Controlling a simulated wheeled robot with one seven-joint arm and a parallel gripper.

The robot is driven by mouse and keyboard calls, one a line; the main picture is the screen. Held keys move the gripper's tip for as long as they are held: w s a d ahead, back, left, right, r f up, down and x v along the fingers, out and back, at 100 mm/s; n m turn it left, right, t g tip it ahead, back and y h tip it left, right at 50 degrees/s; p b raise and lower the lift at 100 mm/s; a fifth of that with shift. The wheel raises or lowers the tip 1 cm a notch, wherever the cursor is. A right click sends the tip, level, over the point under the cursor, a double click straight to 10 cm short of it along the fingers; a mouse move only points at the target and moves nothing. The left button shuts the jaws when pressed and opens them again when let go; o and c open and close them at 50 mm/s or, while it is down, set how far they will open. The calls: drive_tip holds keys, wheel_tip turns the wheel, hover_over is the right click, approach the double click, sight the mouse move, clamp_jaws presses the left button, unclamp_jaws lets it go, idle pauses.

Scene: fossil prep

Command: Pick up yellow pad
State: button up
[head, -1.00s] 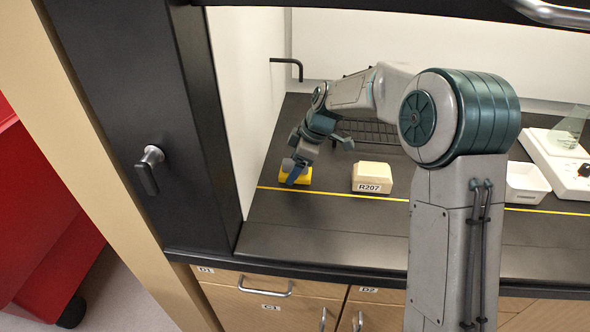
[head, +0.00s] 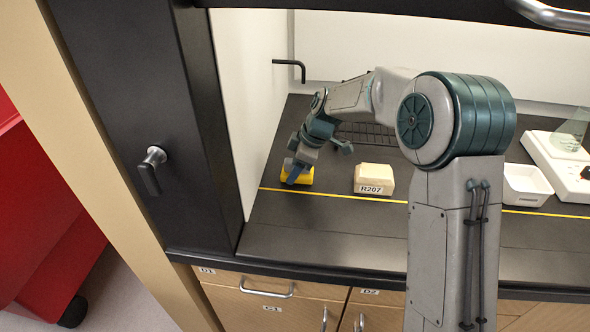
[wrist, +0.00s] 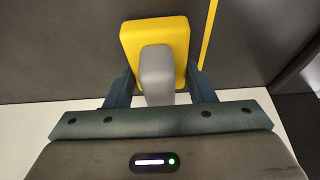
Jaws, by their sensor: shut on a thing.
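The yellow pad (head: 301,177) is at the left end of the black bench, by the side wall. In the wrist view, the yellow pad (wrist: 172,35) has a grey raised block (wrist: 157,72) on it, like a handle. My gripper (head: 291,172) is at the pad, with its fingers on either side of the grey block. In the wrist view, my gripper (wrist: 160,85) is shut on the pad by this block. Whether the pad touches the bench is hard to tell.
A cream box labelled R207 (head: 374,179) stands to the right of the pad. A dark wire rack (head: 365,133) is behind it. A white tray (head: 526,186) and a white device with a flask (head: 560,160) are farther right. A yellow line (head: 335,195) runs along the bench.

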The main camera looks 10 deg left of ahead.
wheel_tip(320, 180, up, 4)
drive_tip(key=shift+f, duration=0.1)
drive_tip(key=w+d+r, duration=0.5)
drive_tip(key=d+r, duration=0.1)
drive_tip(key=d, duration=0.4)
drive_tip(key=shift+d+r+b, duration=0.3)
drive_tip(key=shift+r+b, duration=0.05)
drive_tip(key=o, duration=0.4)
drive_tip(key=c, duration=0.3)
